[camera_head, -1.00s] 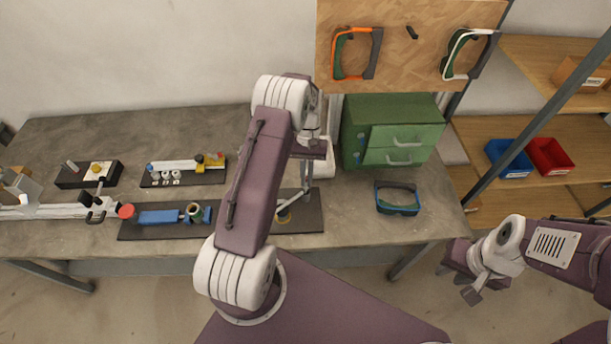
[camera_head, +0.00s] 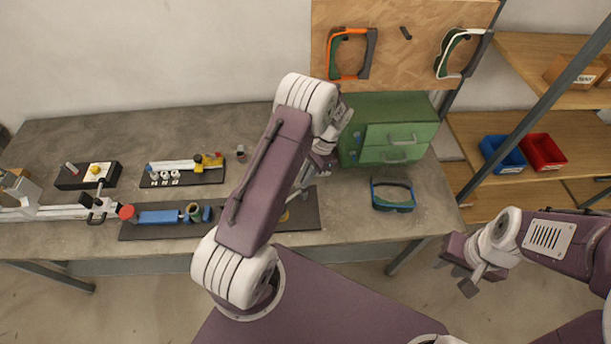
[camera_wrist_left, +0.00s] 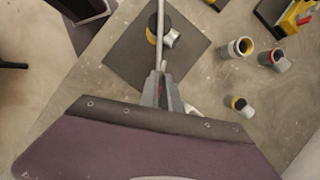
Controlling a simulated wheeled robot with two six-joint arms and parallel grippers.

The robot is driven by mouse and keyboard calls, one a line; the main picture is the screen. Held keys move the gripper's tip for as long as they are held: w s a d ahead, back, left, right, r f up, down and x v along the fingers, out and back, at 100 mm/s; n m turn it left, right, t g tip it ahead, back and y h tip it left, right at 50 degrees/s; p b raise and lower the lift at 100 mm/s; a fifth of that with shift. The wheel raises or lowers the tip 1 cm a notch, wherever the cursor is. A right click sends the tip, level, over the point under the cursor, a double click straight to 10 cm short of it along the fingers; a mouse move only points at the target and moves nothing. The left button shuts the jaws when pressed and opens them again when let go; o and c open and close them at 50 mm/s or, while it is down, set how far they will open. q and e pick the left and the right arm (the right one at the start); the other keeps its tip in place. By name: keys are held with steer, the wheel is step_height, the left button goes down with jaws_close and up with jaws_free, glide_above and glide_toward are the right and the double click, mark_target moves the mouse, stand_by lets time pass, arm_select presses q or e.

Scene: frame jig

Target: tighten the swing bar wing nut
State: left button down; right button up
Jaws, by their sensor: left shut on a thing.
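A thin grey bar (camera_wrist_left: 160,30) runs up from my left gripper over a dark square plate (camera_wrist_left: 185,50) in the left wrist view. A black and yellow round part with a pale lobed knob (camera_wrist_left: 171,39), perhaps the wing nut, sits beside the bar's far end. My left gripper (camera_wrist_left: 160,92) is shut on the bar. In the head view my left gripper (camera_head: 299,190) is low over the right part of the dark plate (camera_head: 306,214), largely hidden by my arm. My right gripper (camera_head: 458,273) is open and empty, off the table's front right.
A green drawer cabinet (camera_head: 390,130) and a blue-black frame (camera_head: 393,196) stand on the right of the table. Other fixtures, including a blue block (camera_head: 158,216), lie left. Several small cups, one grey (camera_wrist_left: 240,47), stand near the plate in the left wrist view.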

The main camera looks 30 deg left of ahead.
arm_select(q)
steer(key=shift+s+d+m+t+y+p, duration=0.1)
steer(key=shift+m+t+y+p, duration=0.35)
steer(key=shift+m, duration=1.45)
steer(key=shift+m+y, duration=0.25)
steer(key=shift+m, duration=0.05)
steer(key=c, duration=1.6)
jaws_free()
steer(key=shift+t, duration=0.25)
steer(key=shift+o, duration=0.2)
steer(key=shift+d+r, duration=0.1)
steer(key=shift+r, duration=0.15)
steer(key=b+v, duration=0.2)
steer(key=v, duration=0.6)
steer(key=shift+r, duration=0.25)
